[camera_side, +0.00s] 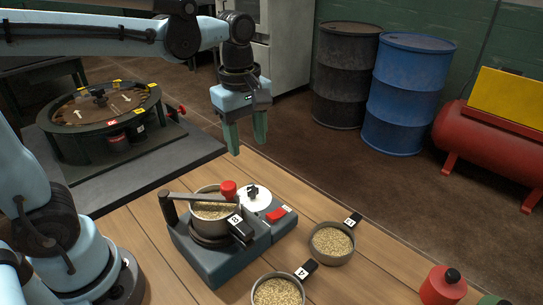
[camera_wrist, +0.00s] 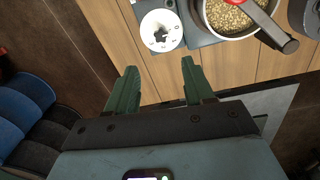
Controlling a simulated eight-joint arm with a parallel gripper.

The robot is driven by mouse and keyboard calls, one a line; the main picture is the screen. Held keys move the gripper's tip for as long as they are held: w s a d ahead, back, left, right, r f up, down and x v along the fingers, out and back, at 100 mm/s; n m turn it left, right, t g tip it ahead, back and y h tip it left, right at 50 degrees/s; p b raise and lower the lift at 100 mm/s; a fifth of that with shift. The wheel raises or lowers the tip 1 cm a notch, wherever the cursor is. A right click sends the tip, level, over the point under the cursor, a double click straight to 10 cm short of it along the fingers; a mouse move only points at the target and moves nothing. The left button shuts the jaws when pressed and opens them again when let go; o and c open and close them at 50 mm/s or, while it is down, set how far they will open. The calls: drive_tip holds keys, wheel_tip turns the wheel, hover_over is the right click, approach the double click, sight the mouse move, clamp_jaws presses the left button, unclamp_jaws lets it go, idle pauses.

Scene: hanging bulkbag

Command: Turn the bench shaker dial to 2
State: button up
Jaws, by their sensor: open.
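The bench shaker (camera_side: 215,262) is a dark grey unit on the wooden bench. Its dial is a white disc with a black knob (camera_side: 253,197) at the back right of the unit. In the wrist view the dial (camera_wrist: 161,31) lies just beyond my fingertips, with small marks too fine to read. My gripper (camera_side: 247,147) is open and empty, pointing down, above and behind the dial and apart from it. Its two green fingers (camera_wrist: 159,66) are spread in the wrist view. A red rocker switch (camera_side: 277,214) sits beside the dial.
A pan of grain (camera_side: 212,210) sits on the shaker under a clamp bar with a red knob (camera_side: 228,188), close to the dial. Grain bowls (camera_side: 332,243) (camera_side: 277,292) and a red container (camera_side: 442,286) stand on the bench. A round sieve station (camera_side: 100,105) is behind left.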

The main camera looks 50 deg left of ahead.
sight(252, 189)
drive_tip(key=shift+n+g, duration=0.3)
drive_tip(key=shift+n, duration=0.5)
drive_tip(key=f, duration=1.2)
drive_tip(key=shift+w+d, duration=0.15)
drive_tip(key=shift+w, duration=0.1)
clamp_jaws()
